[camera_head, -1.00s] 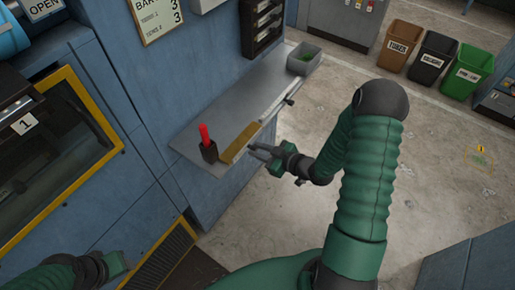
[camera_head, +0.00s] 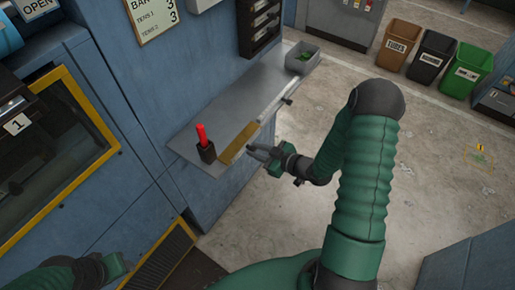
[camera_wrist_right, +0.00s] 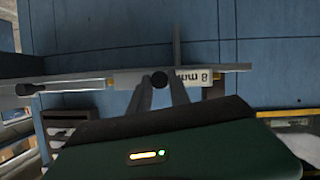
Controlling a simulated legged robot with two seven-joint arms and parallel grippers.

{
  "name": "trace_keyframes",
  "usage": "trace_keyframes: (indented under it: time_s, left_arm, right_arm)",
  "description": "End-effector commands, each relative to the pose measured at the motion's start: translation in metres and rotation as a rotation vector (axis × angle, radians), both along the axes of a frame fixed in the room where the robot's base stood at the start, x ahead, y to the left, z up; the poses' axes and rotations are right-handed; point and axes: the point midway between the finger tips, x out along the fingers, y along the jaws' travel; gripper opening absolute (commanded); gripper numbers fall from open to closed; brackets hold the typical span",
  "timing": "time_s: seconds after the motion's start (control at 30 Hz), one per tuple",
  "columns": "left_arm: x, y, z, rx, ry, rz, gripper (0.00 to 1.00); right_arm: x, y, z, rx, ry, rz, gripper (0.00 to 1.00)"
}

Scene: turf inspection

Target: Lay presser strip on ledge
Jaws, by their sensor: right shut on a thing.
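A tan, brass-coloured strip (camera_head: 238,144), which I take for the presser strip, lies along the front of the grey ledge (camera_head: 223,110) in the head view. My right gripper (camera_head: 251,151) is at its front side, shut on it. In the right wrist view the right gripper's fingers (camera_wrist_right: 160,88) reach a pale bar with an "8 mm" label (camera_wrist_right: 194,77) and a round black end between the tips. The ledge runs edge-on there. Whether the strip rests fully on the ledge is unclear. My left gripper (camera_head: 117,266) is at the lower left, away from the ledge; its jaws are unclear.
A red-handled tool in a black holder (camera_head: 205,145) stands at the ledge's near end. A silver rod (camera_head: 278,98) runs along the front edge. A grey bin (camera_head: 302,60) stands at the far end. Bare ledge lies in the middle. Waste bins (camera_head: 431,58) stand beyond.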

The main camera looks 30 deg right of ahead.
Motion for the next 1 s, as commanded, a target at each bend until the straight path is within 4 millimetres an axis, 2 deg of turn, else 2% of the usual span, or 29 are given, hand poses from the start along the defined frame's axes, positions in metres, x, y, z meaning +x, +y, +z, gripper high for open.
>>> trace_keyframes:
  time_s: [0.1, 0.13, 0.3, 0.33, 0.6, 0.73, 0.87, 1.0]
  left_arm:
    - [0.0, 0.0, 0.0, 0.0, 0.0, 0.0, 0.48]
    - [0.0, 0.0, 0.0, 0.0, 0.0, 0.0, 0.48]
    - [0.0, 0.0, 0.0, 0.0, 0.0, 0.0, 0.48]
    - [0.0, 0.0, 0.0, 0.0, 0.0, 0.0, 0.48]
    - [0.0, 0.0, 0.0, 0.0, 0.0, 0.0, 0.48]
    - [0.0, 0.0, -0.003, 0.0, 0.0, 0.0, 0.48]
    - [0.0, 0.0, -0.007, 0.0, 0.0, 0.0, 0.48]
    - [0.0, 0.0, -0.011, 0.0, 0.0, 0.0, 0.48]
  right_arm:
    - [-0.001, 0.0, -0.002, -0.002, 0.007, -0.001, 0.0]
    - [-0.001, 0.001, -0.002, -0.001, 0.007, -0.001, 0.24]
    - [-0.001, 0.001, -0.002, -0.001, 0.006, 0.0, 0.47]
    - [-0.001, 0.001, -0.002, -0.001, 0.006, 0.0, 0.48]
    - [-0.002, 0.0, -0.002, -0.001, 0.007, -0.001, 0.48]
    - [-0.01, -0.004, 0.002, -0.002, 0.006, -0.002, 0.48]
    - [-0.036, -0.014, 0.013, -0.004, 0.005, -0.006, 0.48]
    - [-0.073, -0.026, 0.029, -0.004, 0.005, -0.007, 0.48]
